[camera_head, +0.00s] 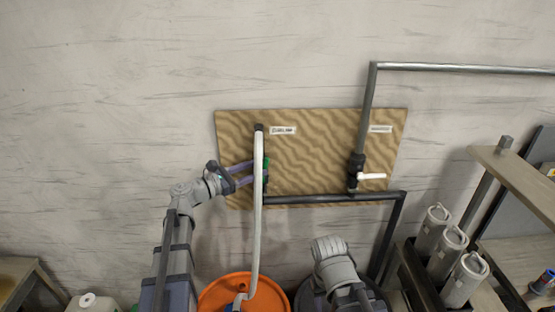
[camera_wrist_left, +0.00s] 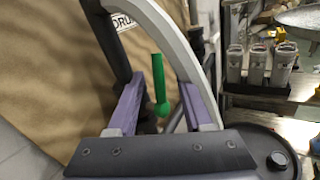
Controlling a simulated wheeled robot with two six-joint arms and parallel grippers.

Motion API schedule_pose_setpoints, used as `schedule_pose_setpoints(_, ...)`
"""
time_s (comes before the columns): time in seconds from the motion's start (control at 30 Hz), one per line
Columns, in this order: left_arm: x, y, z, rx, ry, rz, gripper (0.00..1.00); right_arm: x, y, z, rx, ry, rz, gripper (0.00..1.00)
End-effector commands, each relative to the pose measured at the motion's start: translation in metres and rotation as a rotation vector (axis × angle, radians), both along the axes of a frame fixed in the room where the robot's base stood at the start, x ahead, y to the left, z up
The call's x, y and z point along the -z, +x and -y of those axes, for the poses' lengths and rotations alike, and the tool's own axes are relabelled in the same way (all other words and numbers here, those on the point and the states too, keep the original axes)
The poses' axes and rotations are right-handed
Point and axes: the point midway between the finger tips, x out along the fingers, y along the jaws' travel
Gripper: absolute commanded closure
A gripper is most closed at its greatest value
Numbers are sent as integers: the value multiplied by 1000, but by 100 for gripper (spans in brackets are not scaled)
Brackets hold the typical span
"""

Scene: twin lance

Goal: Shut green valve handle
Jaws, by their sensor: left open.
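The green valve handle (camera_head: 266,166) is on the tan panel (camera_head: 310,150), partly hidden behind the pale hose in the head view. In the left wrist view, the green handle (camera_wrist_left: 160,85) stands upright with a rounded lower end, between the two purple fingers as seen from there. My left gripper (camera_head: 251,171) is open beside the hose, with its fingers pointing right towards the handle. Its fingers also show in the left wrist view (camera_wrist_left: 172,80). I cannot tell whether either finger touches the handle. My right gripper is not visible; only part of that arm shows.
The pale hose (camera_head: 256,215) runs down in front of the valve to an orange drum (camera_head: 215,293). A second valve with a white handle (camera_head: 371,176) sits right on the panel. Grey pipe (camera_head: 330,198) runs between them. Grey canisters (camera_head: 453,245) and a shelf (camera_head: 520,178) stand at right.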

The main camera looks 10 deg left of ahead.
Motion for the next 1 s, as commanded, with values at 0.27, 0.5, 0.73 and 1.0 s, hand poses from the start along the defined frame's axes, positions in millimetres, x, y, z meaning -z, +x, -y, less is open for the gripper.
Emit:
schedule_pose_setpoints(0.27, -2, 5, 2, -3, -10, -2, 49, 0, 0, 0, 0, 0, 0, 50)
schedule_pose_setpoints(0.5, -1, 30, 27, -1, -9, -1, 49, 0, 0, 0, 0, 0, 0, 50)
schedule_pose_setpoints(0.73, -1, 49, 48, -1, -8, -2, 49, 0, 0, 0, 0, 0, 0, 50)
schedule_pose_setpoints(1.0, -1, 55, 54, -4, -8, -2, 49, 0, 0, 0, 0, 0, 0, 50)
